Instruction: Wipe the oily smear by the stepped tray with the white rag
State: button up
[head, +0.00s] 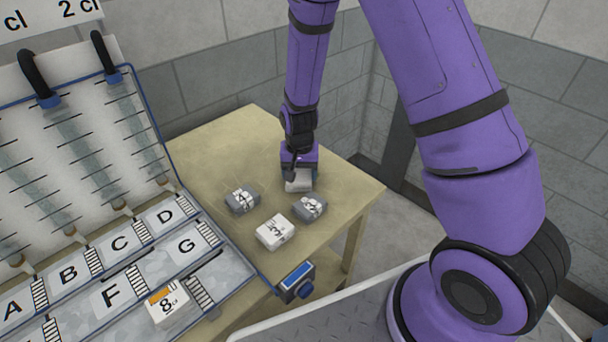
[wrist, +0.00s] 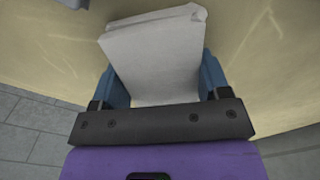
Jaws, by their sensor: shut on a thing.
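My gripper (head: 298,176) points down over the wooden table and is shut on a white, folded, block-like thing, which looks like the white rag (head: 298,185). In the wrist view the rag (wrist: 155,60) fills the space between the two blue fingers (wrist: 162,88). It is at or just above the tabletop; I cannot tell if it touches. The stepped tray (head: 140,262), with lettered places, is at the left in the head view. I cannot make out the oily smear clearly; faint pale streaks (wrist: 268,28) show on the tabletop in the wrist view.
Two grey packets (head: 240,201) (head: 311,207) and a white packet (head: 275,232) lie on the wooden table (head: 220,150) between my gripper and the tray. A white box marked 8 (head: 170,306) sits on the tray. A blue-grey device (head: 296,281) is at the table's front edge.

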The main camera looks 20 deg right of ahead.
jog(key=shift+w+a, duration=0.45)
jog(key=shift+w, duration=0.65)
jog(key=shift+w+a, duration=0.45)
jog(key=shift+w, duration=0.6)
jog(key=shift+w+a, duration=0.45)
jog(key=shift+w, duration=0.65)
jog(key=shift+s+f, duration=0.1)
jog(key=shift+s, duration=0.1)
jog(key=shift+s+d, duration=0.15)
jog(key=shift+s, duration=0.1)
jog(key=shift+s+d+r, duration=0.1)
jog(key=shift+s+d, duration=0.25)
jog(key=shift+s, duration=0.45)
jog(key=shift+s+d+r, duration=0.1)
jog(key=shift+s+d, duration=0.2)
jog(key=shift+s, duration=0.45)
jog(key=shift+s+d, duration=0.35)
jog(key=shift+s, duration=0.45)
jog(key=shift+s+d+f, duration=0.1)
jog(key=shift+s+d, duration=0.2)
jog(key=shift+s, duration=0.4)
jog(key=shift+s+d+f, duration=0.1)
jog(key=shift+s+d, duration=0.15)
jog(key=shift+s, duration=0.45)
jog(key=shift+r, duration=0.2)
jog(key=shift+r, duration=2.85)
